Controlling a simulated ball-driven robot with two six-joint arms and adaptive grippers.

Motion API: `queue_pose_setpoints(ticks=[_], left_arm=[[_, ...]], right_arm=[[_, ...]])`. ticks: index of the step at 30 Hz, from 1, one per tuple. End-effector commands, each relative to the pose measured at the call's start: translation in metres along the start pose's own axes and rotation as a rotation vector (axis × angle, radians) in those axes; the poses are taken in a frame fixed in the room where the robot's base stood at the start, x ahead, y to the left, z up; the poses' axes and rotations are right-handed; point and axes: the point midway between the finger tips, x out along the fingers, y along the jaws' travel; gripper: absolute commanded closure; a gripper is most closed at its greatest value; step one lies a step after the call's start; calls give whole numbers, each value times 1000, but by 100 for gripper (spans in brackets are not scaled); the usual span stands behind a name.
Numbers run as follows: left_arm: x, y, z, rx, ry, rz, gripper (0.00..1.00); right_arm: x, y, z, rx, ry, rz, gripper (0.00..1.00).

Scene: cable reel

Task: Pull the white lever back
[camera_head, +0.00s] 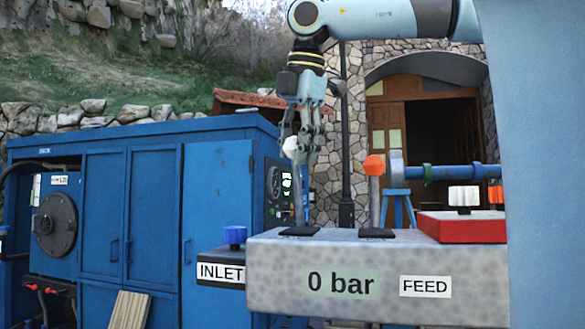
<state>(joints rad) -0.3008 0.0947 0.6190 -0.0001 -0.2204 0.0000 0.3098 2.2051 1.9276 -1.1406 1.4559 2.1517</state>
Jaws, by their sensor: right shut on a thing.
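The white lever's knob (291,147) is partly hidden by the fingers of my right gripper (305,150), which reaches down from above and is shut on it. The lever's rod runs down to a dark slot plate on top of the grey box (270,265), and is partly hidden by the fingers. The box reads "0 bar" and "FEED". A second lever with an orange knob (374,165) stands upright to the right, apart from my gripper. My left gripper is not in view.
A blue knob (235,236) sits on the dark "INLET" block left of the box. A blue cabinet (216,195) with a gauge panel stands behind left. My blue arm link covers the right edge.

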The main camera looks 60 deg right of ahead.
Motion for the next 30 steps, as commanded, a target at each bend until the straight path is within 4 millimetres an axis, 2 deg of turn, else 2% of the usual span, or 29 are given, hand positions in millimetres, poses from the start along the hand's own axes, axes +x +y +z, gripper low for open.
queue_pose_setpoints(ticks=[3,9,21,22,27,30], left_arm=[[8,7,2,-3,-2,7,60],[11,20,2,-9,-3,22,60],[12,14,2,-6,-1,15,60],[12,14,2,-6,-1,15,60],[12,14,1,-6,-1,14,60],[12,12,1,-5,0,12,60]], right_arm=[[2,-1,-2,3,9,6,100],[3,-2,-4,2,11,4,100],[4,-3,-5,0,13,1,100],[4,-3,-5,0,13,1,63],[4,-3,-4,-1,10,0,41],[4,-3,-4,-1,8,-1,38]])
